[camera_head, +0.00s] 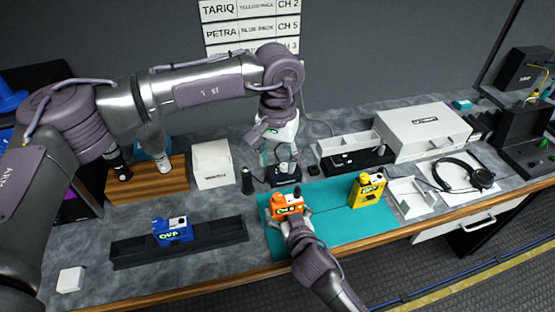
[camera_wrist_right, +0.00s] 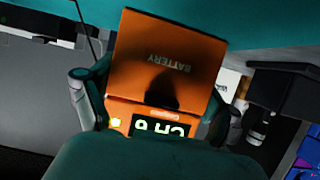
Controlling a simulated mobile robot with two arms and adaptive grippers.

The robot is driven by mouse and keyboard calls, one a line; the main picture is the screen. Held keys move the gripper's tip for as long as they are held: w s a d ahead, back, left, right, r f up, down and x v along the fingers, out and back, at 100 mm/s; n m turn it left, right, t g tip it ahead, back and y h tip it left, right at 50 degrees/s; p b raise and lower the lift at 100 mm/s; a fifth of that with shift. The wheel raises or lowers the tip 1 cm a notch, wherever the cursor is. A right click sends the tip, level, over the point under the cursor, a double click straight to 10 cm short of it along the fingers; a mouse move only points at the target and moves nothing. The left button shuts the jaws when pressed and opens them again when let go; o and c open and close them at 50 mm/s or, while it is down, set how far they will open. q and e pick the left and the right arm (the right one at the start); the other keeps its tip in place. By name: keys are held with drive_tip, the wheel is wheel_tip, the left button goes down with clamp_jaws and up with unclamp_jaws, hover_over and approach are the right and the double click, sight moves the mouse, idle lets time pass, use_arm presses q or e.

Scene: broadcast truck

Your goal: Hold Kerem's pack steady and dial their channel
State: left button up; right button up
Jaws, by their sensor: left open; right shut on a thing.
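An orange pack (camera_head: 287,203) stands on the teal mat (camera_head: 335,222) and has a lit display that seems to read CH 6. My right gripper (camera_head: 291,214) is shut on it from the front. The pack also fills the right wrist view (camera_wrist_right: 168,62), with BATTERY on its panel and the display upside down. My left gripper (camera_head: 281,160) is open and empty, above and behind the orange pack. A wall sign (camera_head: 250,25) lists TARIQ, yellow pack, CH 2 and PETRA, blue pack, CH 5. A lower row ends in CH 3; its name is hidden by my left arm.
A yellow pack (camera_head: 367,189) stands on the mat's right part. A blue pack (camera_head: 173,230) is in a black tray (camera_head: 128,251) at left. A headset (camera_head: 463,174), white case (camera_head: 423,133) and wooden block (camera_head: 147,183) stand around. The mat between orange and yellow packs is clear.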

drive_tip(key=shift+f, duration=0.15)
drive_tip(key=o, duration=1.1)
